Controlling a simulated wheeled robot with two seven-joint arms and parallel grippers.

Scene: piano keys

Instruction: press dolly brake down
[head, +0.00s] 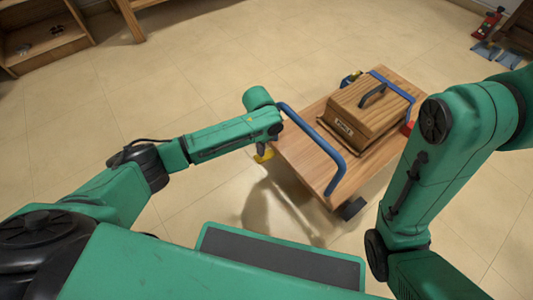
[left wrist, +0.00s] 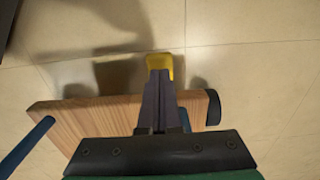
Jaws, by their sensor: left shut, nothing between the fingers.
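The dolly (head: 296,152) is a wooden platform with blue bar handles and dark wheels. Its yellow brake pedal (head: 264,155) sticks out low at the near left edge of the platform. My left gripper (head: 274,131) is just above that edge, over the pedal. In the left wrist view the left gripper (left wrist: 159,78) is shut and empty, with its fingers pointing at the yellow pedal (left wrist: 160,62). The fingertips overlap the pedal's near side in that view; I cannot tell whether they touch it. My right gripper is not in view.
A wooden box (head: 366,113) with a dark handle sits on the dolly. A blue handle (head: 318,142) rises close beside my left gripper. Wooden shelving (head: 42,35) stands at the back left. The tiled floor left of the dolly is clear.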

